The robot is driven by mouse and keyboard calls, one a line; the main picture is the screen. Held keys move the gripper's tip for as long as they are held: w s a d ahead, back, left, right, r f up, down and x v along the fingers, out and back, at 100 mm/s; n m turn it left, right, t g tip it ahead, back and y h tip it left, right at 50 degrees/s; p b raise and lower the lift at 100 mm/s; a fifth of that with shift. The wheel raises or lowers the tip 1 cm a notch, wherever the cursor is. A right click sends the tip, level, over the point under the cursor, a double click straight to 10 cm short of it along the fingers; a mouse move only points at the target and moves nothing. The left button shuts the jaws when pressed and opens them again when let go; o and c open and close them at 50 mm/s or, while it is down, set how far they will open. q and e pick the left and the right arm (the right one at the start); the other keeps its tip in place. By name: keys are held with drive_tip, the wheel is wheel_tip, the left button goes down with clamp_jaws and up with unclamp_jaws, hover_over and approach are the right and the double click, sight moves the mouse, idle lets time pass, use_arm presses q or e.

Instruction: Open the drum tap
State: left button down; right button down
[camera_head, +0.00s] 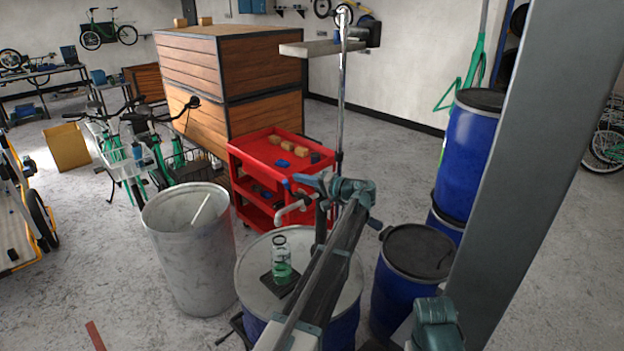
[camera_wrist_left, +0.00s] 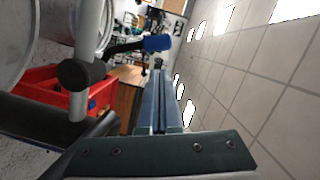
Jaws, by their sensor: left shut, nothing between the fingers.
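The drum tap shows in the wrist view as a grey pipe (camera_wrist_left: 88,35) with a black valve body (camera_wrist_left: 80,73) and a lever with a blue grip (camera_wrist_left: 157,43). In the head view its pale spout (camera_head: 292,209) shows beside my left gripper (camera_head: 305,181). Part of the tap is hidden there behind my gripper and arm. My left gripper's teal fingers (camera_wrist_left: 158,90) are shut and empty, close to the blue grip. I cannot tell whether they touch it. A clear bottle with green liquid (camera_head: 281,262) stands on a dark pad on the pale-lidded drum (camera_head: 252,272).
A red cart (camera_head: 247,152) with small blocks stands behind the tap. A grey bin (camera_head: 190,258) is left of the drum. Blue drums (camera_head: 468,150) stand at the right, one dark-lidded drum (camera_head: 398,290) nearby. A metal pole (camera_head: 341,100) rises behind my gripper. Open floor lies at left.

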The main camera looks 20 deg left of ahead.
use_arm(q)
drive_tip(key=shift+s+a+f, duration=0.15)
drive_tip(key=shift+s, duration=0.2)
drive_tip(key=shift+s+a+f, duration=0.1)
drive_tip(key=shift+s, duration=0.25)
drive_tip(key=shift+s+a+f+n, duration=0.15)
drive_tip(key=shift+s+n, duration=0.25)
drive_tip(key=shift+n, duration=0.1)
drive_tip(key=s+a+f+n+t+h+b, duration=0.1)
drive_tip(key=s+f+n, duration=0.3)
drive_tip(key=n, duration=0.5)
drive_tip(key=shift+s+a+f+n+t+h+b, duration=0.15)
drive_tip(key=shift+a+f+n+t+h+b, duration=0.25)
drive_tip(key=shift+t+h, duration=0.45)
